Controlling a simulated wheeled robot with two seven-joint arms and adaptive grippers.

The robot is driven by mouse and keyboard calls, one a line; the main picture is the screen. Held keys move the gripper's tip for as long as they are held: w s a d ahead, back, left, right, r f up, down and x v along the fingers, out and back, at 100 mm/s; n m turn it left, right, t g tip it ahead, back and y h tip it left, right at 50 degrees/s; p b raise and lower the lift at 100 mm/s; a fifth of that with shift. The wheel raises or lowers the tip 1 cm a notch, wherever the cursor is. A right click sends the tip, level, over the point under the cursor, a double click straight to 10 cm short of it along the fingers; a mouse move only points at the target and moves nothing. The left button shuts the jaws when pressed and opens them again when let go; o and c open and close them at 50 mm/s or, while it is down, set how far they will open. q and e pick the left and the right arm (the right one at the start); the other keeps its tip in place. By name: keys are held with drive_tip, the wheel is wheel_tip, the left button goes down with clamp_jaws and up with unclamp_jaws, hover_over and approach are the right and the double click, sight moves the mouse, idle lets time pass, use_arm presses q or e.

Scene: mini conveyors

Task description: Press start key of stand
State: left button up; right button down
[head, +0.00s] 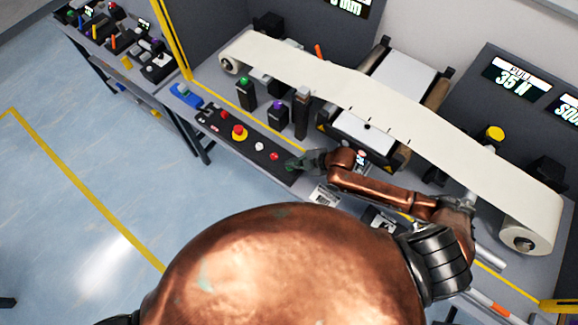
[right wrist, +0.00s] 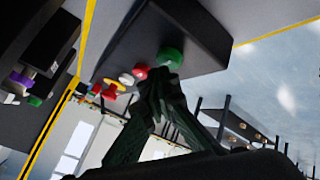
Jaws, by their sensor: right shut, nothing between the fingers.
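The stand's black control panel (head: 256,152) carries a row of round buttons along the front of the conveyor bench. A green button, likely the start key, shows in the right wrist view (right wrist: 170,57) near the panel's end. My right gripper (head: 296,164) is over that end of the panel and mostly hides the green button in the head view. In the right wrist view its dark fingertips (right wrist: 163,75) are together, right at the near edge of the green button; I cannot tell whether they touch it. The left gripper is not in view.
A red button (head: 274,156), a white button (head: 259,146) and a yellow-and-red emergency stop (head: 239,133) sit along the panel. Black posts (head: 301,112) stand behind it. The pale conveyor belt (head: 410,118) runs behind my right arm. Open floor (head: 80,190) lies to the left.

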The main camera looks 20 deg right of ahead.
drive_tip(key=shift+f, duration=0.45)
idle(0.6)
drive_tip(key=shift+r+p, duration=0.75)
drive_tip(key=shift+r, duration=0.15)
wheel_tip(320, 180, up, 5)
drive_tip(key=p, duration=0.4)
drive_tip(key=shift+p, duration=0.4)
idle(0.4)
